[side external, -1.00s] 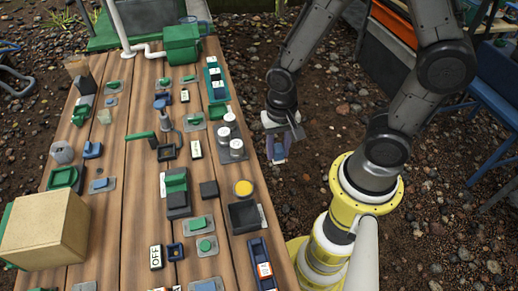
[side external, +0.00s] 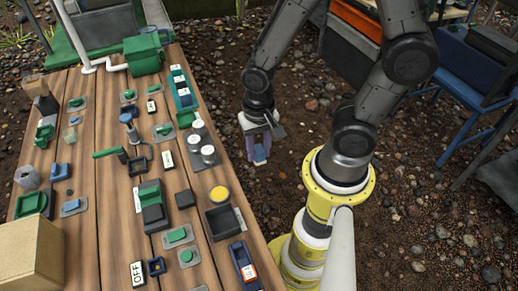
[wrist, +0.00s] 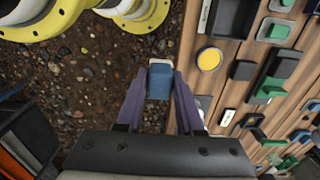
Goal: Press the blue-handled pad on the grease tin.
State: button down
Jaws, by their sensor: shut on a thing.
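My gripper (side external: 257,152) has purple fingers and hangs over the gravel, just off the right edge of the table. It is shut on a blue block, which looks like the handle of the blue-handled pad (wrist: 160,80). A pale edge shows at the block's far end in the wrist view; the pad's face is hidden. A round tin with a yellow top (side external: 219,194), which looks like the grease tin, sits near the table's right edge. It also shows in the wrist view (wrist: 210,59), to the right of the held block and apart from it.
The wooden table (side external: 105,180) carries many green, blue and black fittings. White-topped cylinders (side external: 208,154) stand behind the tin, and a black open tray (side external: 223,222) lies in front of it. The gravel (side external: 285,185) around my gripper is clear.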

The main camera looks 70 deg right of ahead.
jog(key=w+a, duration=0.2)
jog(key=w, duration=0.4)
send_near(219, 194)
jog(key=shift+f, duration=2.5)
jog(key=shift+f, duration=0.6)
jog(key=shift+r, duration=0.15)
notch_tip(219, 194, up, 7)
dwell(0.9)
jog(key=shift+d, duration=0.1)
